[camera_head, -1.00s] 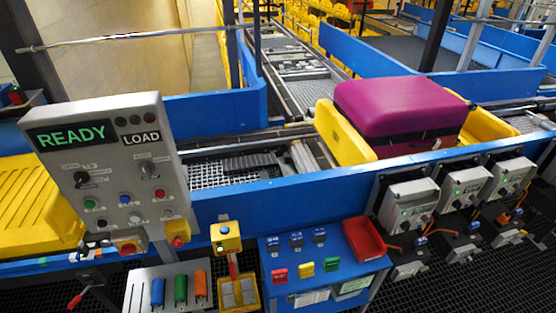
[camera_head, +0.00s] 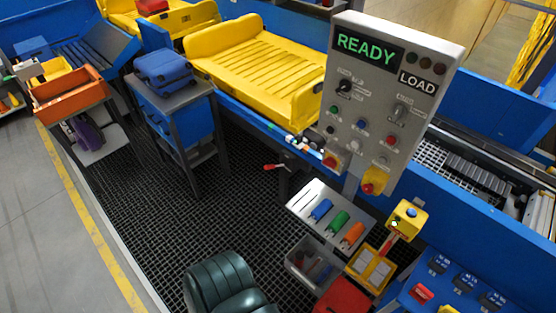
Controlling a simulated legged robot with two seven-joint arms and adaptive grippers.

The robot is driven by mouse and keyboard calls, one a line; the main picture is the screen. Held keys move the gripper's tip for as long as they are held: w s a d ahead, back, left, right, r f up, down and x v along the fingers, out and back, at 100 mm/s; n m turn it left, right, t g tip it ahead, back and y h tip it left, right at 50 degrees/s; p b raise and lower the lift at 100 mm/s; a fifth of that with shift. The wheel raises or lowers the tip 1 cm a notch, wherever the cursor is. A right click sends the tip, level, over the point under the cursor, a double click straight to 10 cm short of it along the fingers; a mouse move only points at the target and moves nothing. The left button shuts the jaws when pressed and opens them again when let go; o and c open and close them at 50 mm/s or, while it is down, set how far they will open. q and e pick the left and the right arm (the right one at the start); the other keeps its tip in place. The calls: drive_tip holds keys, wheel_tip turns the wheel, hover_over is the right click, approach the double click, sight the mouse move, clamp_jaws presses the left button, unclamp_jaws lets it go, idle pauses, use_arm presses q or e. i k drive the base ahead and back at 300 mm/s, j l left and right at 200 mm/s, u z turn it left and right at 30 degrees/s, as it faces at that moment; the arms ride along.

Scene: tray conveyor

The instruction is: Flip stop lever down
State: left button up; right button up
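A small lever with a red grip (camera_head: 270,167) sticks out to the left from a dark post below the conveyor side, left of the control panel. It looks roughly level, and it is too small to read any label. It is probably the stop lever. The grey control panel (camera_head: 378,140) shows READY and LOAD and carries several knobs and buttons. Neither of my grippers is in view.
A yellow tray (camera_head: 230,75) sits on the blue conveyor. A blue suitcase (camera_head: 163,70) rests on a stand at left. A dark green rounded object (camera_head: 225,283) is at the bottom. Dark grating (camera_head: 150,240) is clear between. A tool shelf (camera_head: 300,198) sits below the panel.

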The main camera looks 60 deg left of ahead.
sight(266, 167)
drive_tip(key=j+u, duration=0.1)
drive_tip(key=u, duration=1.75)
